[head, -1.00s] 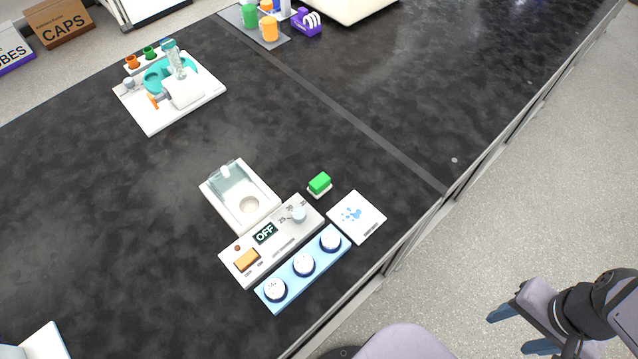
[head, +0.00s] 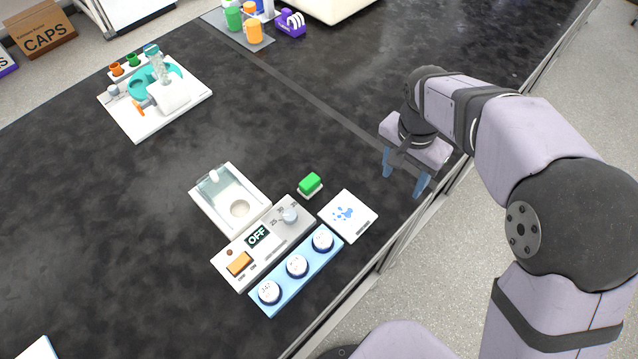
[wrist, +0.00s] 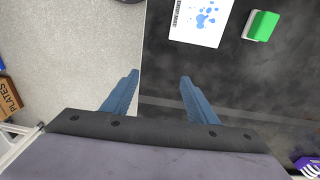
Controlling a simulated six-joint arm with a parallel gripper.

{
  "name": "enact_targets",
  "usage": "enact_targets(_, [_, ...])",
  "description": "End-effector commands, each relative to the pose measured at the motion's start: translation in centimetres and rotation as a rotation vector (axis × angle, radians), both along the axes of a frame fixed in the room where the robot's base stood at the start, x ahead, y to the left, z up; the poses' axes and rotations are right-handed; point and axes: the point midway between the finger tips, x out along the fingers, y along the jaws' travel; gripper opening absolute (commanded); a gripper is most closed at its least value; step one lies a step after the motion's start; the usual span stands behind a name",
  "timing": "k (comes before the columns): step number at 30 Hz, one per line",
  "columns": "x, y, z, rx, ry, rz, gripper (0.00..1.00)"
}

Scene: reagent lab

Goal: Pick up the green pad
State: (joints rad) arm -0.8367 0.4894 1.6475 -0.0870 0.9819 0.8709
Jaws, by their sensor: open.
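The green pad (head: 310,183) is a small green block on a white base. It sits on the black bench, just behind the white card with blue splashes (head: 348,215). In the wrist view the green pad (wrist: 262,26) is at the upper right, beyond the fingertips. My gripper (head: 404,186) has blue fingers spread apart with nothing between them. It is over the bench's front edge, to the right of the pad and apart from it. The fingers also show in the wrist view (wrist: 160,80).
A white device with an OFF display (head: 262,240) and a blue tray of round white-topped items (head: 330,247) stand left of the card. A glass-fronted white box (head: 228,198) is behind them. A white station (head: 150,100) is farther back. Bench behind the pad is clear.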

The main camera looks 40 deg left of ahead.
Motion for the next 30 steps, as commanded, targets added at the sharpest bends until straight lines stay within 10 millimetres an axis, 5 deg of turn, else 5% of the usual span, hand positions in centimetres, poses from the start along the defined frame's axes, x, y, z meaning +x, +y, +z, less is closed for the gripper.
enact_targets(1, [-1.5,3.7,-0.5,0.001,-0.008,0.015,0.53])
enact_targets(3, [-3.5,7.6,-0.9,0.004,-0.019,0.012,0.53])
enact_targets(6, [-6.4,12.0,-1.3,0.014,-0.033,0.007,0.53])
enact_targets(10, [-9.4,15.4,-1.8,0.023,-0.045,-0.002,0.53])
enact_targets(16, [-11.3,17.2,-2.1,0.030,-0.051,-0.011,0.53])
enact_targets(30, [-11.0,17.3,-4.1,0.031,-0.051,-0.012,0.53])
